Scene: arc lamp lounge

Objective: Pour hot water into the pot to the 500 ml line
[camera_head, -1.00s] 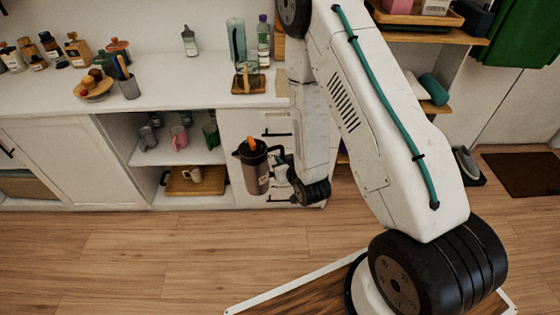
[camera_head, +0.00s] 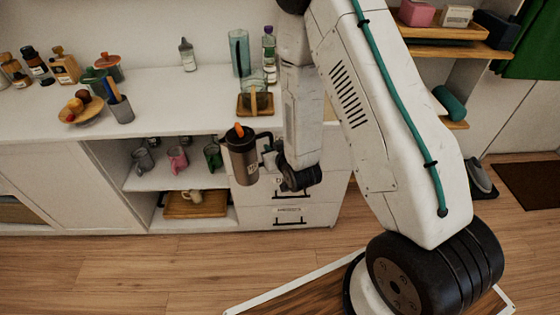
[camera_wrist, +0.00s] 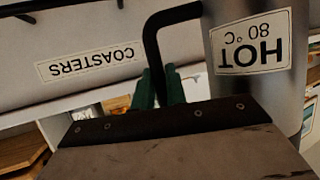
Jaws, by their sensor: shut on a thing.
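My gripper (camera_head: 268,152) is shut on the handle of a grey-brown metal jug (camera_head: 241,160) with a black top and an orange piece on its lid. The jug is about upright, held in front of the counter cabinet. In the wrist view, my green fingers (camera_wrist: 160,90) close on the black handle, and the jug's label (camera_wrist: 254,42) reads "HOT 80 °C", upside down. What looks like a small clear glass pot (camera_head: 257,80) stands on the counter at a wooden tray (camera_head: 254,110). Its markings and water level are too small to see.
A tall glass pitcher (camera_head: 238,54) and a purple-capped bottle (camera_head: 269,50) stand behind the tray. A grey cup with utensils (camera_head: 121,109) and a fruit plate (camera_head: 82,116) are left. Mugs (camera_head: 177,158) sit on the open shelf below. The counter between is clear.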

